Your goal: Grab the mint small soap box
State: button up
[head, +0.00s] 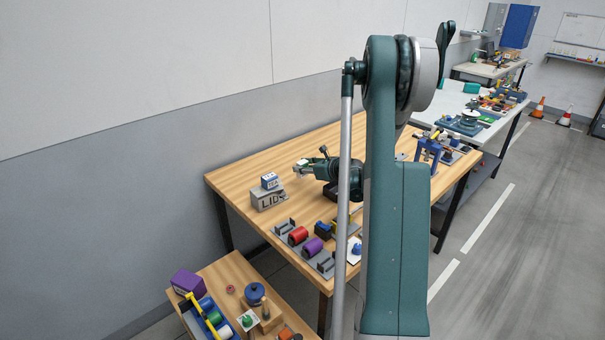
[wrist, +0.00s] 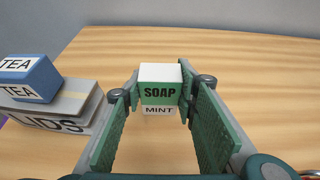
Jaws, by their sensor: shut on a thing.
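The mint soap box (wrist: 160,88) is a small white and green box, with "SOAP" on its green band and "MINT" on the white label below. In the wrist view it stands upright between the fingertips of my gripper (wrist: 162,98), which is shut on it from both sides. In the head view, my gripper (head: 304,169) is over the far left part of the wooden table, with the white top of the soap box (head: 302,162) just showing at its tips. I cannot tell whether the box touches the table.
A blue tea box (wrist: 28,78) lies on a grey box marked "LIDS" (wrist: 78,100), left of my gripper. Red and purple rolls on grey holders (head: 312,246) stand nearer on the wooden table (head: 240,172). Bare tabletop lies beyond the soap box.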

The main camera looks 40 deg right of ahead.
aim_at(303, 162)
jog(key=shift+r+p, duration=0.3)
jog(key=shift+r, duration=2.2)
